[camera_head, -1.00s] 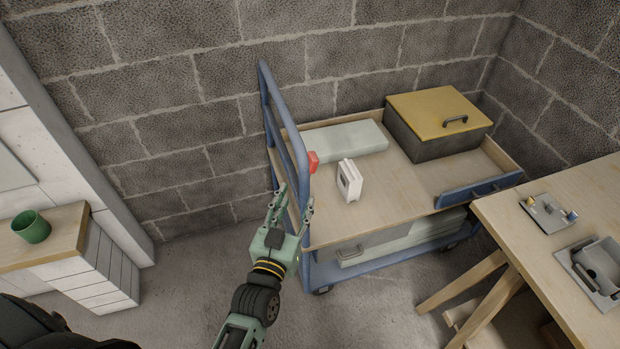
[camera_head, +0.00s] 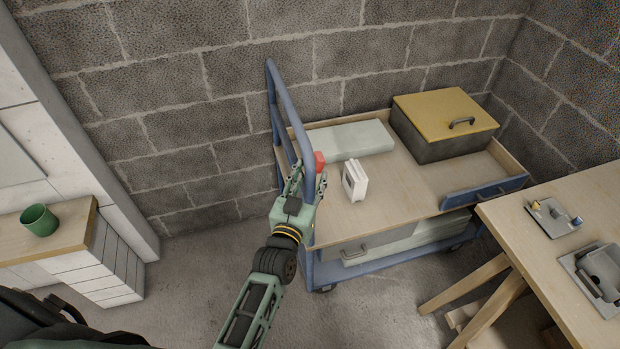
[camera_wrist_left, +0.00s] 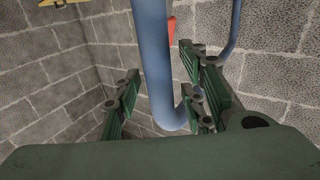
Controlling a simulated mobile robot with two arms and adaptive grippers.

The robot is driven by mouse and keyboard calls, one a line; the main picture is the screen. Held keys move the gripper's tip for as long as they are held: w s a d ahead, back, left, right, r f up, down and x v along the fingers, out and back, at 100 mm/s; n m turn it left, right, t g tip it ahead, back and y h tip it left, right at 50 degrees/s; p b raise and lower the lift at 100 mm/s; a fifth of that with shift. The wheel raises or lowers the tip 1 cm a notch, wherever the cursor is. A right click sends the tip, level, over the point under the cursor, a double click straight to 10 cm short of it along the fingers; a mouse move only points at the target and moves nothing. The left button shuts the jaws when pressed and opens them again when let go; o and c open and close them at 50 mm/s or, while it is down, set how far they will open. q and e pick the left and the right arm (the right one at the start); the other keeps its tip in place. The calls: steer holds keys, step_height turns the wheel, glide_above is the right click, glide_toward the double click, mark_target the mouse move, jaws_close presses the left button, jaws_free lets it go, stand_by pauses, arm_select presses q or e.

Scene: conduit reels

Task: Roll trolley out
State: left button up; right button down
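The trolley (camera_head: 408,187) is a blue-framed cart with wooden shelves, standing against the block wall. Its blue tubular push handle (camera_head: 272,92) rises at the left end. My left gripper (camera_head: 309,184) is at the lower part of that handle. In the left wrist view the blue handle tube (camera_wrist_left: 152,55) passes between the spread green fingers (camera_wrist_left: 160,92), with gaps visible beside it. The fingers look open around the tube, not closed on it. My right gripper is not in view.
The trolley carries a yellow-lidded box (camera_head: 445,120), a pale slab (camera_head: 350,140), a white object (camera_head: 355,180) and a red piece (camera_head: 319,161). A wooden table (camera_head: 535,262) stands close at right. A cabinet with a green cup (camera_head: 39,221) is at left. Floor between is clear.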

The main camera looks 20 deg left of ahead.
arm_select(q)
jaws_close()
steer(key=shift+a, duration=0.15)
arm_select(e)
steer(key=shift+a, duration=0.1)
